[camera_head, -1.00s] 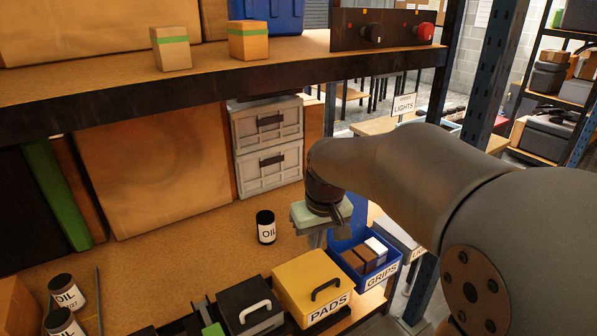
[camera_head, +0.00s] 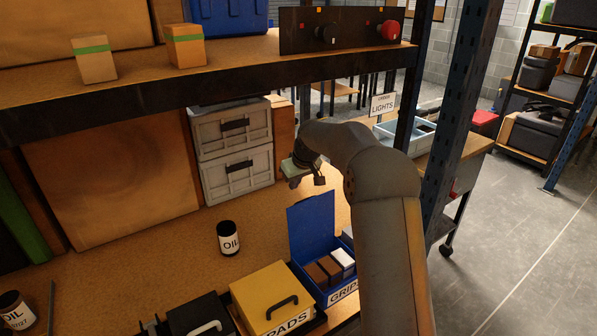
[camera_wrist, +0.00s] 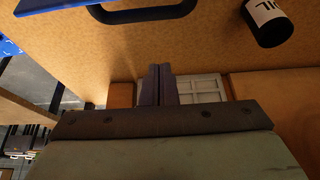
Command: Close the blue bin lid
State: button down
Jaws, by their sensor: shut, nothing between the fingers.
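The blue bin (camera_head: 338,296), labelled GRIPS, stands at the front right of the shelf in the head view, with brown and white blocks inside. Its blue lid (camera_head: 312,226) is open and stands upright at the bin's back. In the wrist view, part of the blue lid (camera_wrist: 65,12) shows at the top left, with a black handle (camera_wrist: 150,13) along the top edge. My gripper (camera_wrist: 160,70) has its two fingers together with nothing between them. In the head view, its pale body is above and behind the lid, apparently apart from it; the fingertips are hard to make out there.
The closed yellow PADS bin (camera_head: 268,298) and a black bin (camera_head: 198,318) stand left of the blue bin. An OIL can (camera_head: 229,238) stands behind them. Grey crates (camera_head: 235,150) are at the back. The upper shelf (camera_head: 200,82) hangs above; a blue post (camera_head: 455,130) stands right.

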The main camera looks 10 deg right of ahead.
aim_at(309, 220)
jog(key=s+f, duration=0.1)
jog(key=s+d+f, duration=0.1)
jog(key=s, duration=0.1)
jog(key=shift+d+p, duration=0.1)
jog(key=shift+p, duration=0.25)
jog(key=shift+d, duration=0.1)
jog(key=s+b, duration=0.1)
jog(key=b, duration=0.2)
jog(key=shift+d+t, duration=0.2)
jog(key=shift+t, duration=0.2)
